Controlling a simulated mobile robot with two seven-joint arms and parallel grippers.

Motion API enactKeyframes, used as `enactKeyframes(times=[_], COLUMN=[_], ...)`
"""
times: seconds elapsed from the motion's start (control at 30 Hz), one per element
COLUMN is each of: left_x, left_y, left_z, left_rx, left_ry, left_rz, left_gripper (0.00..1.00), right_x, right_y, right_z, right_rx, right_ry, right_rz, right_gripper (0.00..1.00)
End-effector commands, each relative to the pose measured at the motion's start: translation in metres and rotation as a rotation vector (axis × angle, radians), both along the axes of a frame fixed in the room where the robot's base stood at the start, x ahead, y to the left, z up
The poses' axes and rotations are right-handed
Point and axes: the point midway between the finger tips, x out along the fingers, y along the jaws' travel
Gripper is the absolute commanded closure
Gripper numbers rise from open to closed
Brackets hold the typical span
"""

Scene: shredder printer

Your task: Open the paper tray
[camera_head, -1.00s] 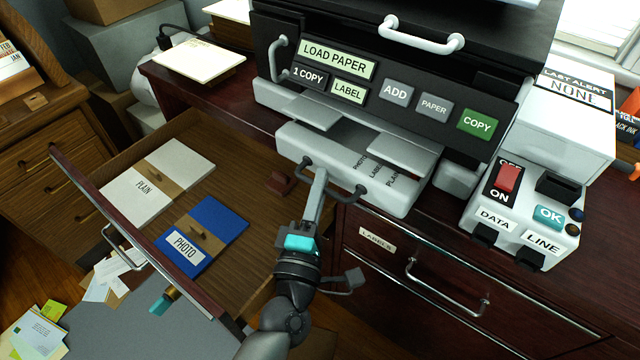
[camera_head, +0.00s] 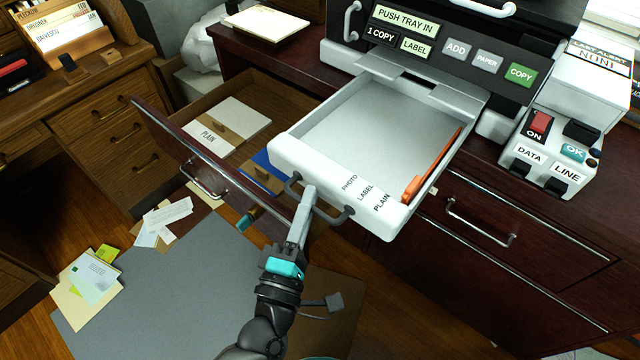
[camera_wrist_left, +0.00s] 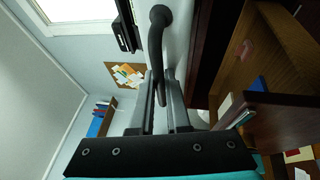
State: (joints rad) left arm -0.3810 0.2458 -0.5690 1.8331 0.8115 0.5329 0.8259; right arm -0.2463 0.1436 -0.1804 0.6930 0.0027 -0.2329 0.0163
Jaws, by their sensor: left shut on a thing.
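The white paper tray (camera_head: 380,115) is pulled well out of the printer (camera_head: 410,68) in the head view. Its front reads PHOTO, LABEL and PLAIN. Inside, an orange slider (camera_head: 425,178) lies along the right wall and the floor is bare. My left gripper (camera_head: 308,192) is shut on the tray's dark handle (camera_head: 335,214), at its left part. In the left wrist view the dark handle (camera_wrist_left: 157,45) runs between the two fingers (camera_wrist_left: 160,105). The printer display (camera_head: 406,21) reads PUSH TRAY IN. My right gripper is not in view.
An open wooden drawer (camera_head: 165,130) left of the tray holds a PLAIN pack (camera_head: 225,128) and a blue pack (camera_head: 270,165), partly hidden by the tray. A switch box (camera_head: 555,150) stands at right. A closed drawer (camera_head: 500,225) lies below right.

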Motion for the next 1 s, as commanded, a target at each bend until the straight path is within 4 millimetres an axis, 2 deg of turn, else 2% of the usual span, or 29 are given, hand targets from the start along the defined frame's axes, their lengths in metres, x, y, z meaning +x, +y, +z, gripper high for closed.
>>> enactKeyframes(times=[0.1,0.2,0.4,0.9,0.93,1.0], left_x=[-0.020,-0.033,-0.052,-0.057,-0.058,-0.057], left_y=[0.013,0.022,0.036,0.040,0.040,0.040], left_z=[0.000,0.000,0.000,0.000,0.000,0.000], left_rx=[0.003,0.003,0.000,0.000,0.000,0.000], left_ry=[0.005,0.003,0.003,0.001,0.001,0.001], left_rz=[-0.004,-0.004,-0.003,-0.002,-0.002,-0.002], left_gripper=[1.00,1.00,1.00,1.00,0.84,0.76], right_x=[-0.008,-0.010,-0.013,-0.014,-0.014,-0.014], right_y=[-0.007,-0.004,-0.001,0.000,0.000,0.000], right_z=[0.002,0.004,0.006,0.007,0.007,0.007], right_rx=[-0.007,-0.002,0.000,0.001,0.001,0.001], right_ry=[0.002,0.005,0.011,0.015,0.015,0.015], right_rz=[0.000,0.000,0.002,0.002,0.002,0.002], right_gripper=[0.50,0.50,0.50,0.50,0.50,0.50])
